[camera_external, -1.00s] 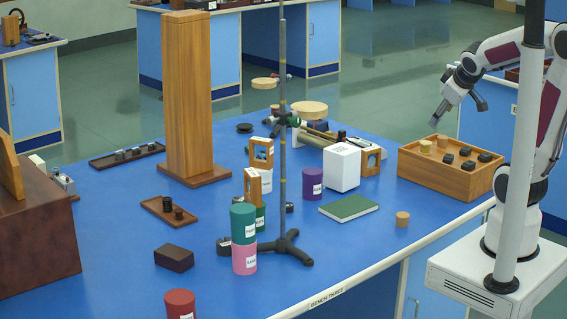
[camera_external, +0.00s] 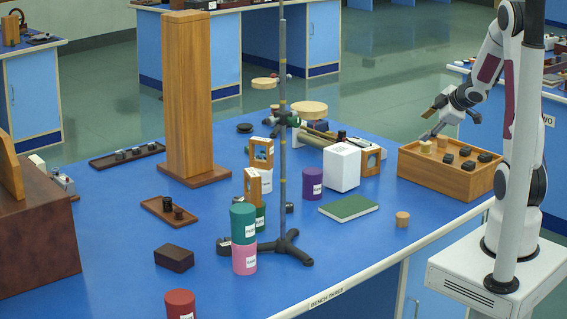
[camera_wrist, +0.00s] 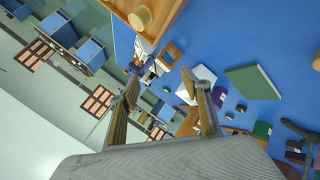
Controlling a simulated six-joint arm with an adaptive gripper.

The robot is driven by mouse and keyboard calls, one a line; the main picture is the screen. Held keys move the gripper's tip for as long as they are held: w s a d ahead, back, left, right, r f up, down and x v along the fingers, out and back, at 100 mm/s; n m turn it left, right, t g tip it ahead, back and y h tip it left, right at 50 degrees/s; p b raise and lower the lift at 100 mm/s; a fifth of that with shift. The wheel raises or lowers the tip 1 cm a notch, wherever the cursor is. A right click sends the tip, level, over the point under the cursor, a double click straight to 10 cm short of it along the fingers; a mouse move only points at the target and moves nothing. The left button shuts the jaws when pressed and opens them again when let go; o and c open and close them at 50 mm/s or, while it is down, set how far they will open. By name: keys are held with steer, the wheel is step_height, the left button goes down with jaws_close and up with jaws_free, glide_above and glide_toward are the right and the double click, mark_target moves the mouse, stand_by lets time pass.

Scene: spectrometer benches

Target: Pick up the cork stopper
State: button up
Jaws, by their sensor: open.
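A light cork stopper (camera_external: 402,219) stands on the blue bench to the right of the green book. A similar tan piece (camera_external: 425,147) sits on the wooden block (camera_external: 437,176) among several dark knobs. I cannot tell for sure which one is meant. My gripper (camera_external: 432,121) is open and empty, above the far left part of the block. In the wrist view its fingers (camera_wrist: 162,92) are spread, with the block's tan piece (camera_wrist: 141,17) at the top, beyond the fingertips. A cork-coloured piece (camera_wrist: 317,62) shows cut off at the right edge.
A green book (camera_external: 349,207), white cube (camera_external: 342,167) and purple cylinder (camera_external: 312,183) stand left of the bench cork. A retort stand (camera_external: 283,120) rises mid-bench, near stacked teal and pink cylinders (camera_external: 244,240). Blue surface around the bench cork is clear.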

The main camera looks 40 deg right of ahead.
mark_target(426, 223)
steer(key=s+a+f+n+y, duration=0.1)
steer(key=s+f+n+y, duration=0.15)
steer(key=f, duration=0.35)
steer(key=s+a+f+n+y, duration=0.1)
steer(key=a+f+n+y, duration=0.1)
steer(key=f+y, duration=0.25)
steer(key=s+a+f+y, duration=0.1)
steer(key=s, duration=0.1)
steer(key=s+a+f+y, duration=0.4)
steer(key=s, duration=0.1)
steer(key=shift+s+g, duration=0.1)
steer(key=shift+g, duration=0.3)
steer(key=s+a+f+m+y, duration=0.1)
steer(key=s+a+f+y, duration=0.1)
steer(key=s+a+y, duration=0.1)
steer(key=shift+s+a+f+m, duration=0.1)
steer(key=shift+a+f+m, duration=0.15)
steer(key=shift+f+m, duration=0.15)
steer(key=shift+s+a+f+m, duration=0.25)
steer(key=shift+a+f+m, duration=0.2)
steer(key=shift+a, duration=0.05)
steer(key=shift+a, duration=0.1)
steer(key=shift+x, duration=1.2)
steer(key=shift+w, duration=0.1)
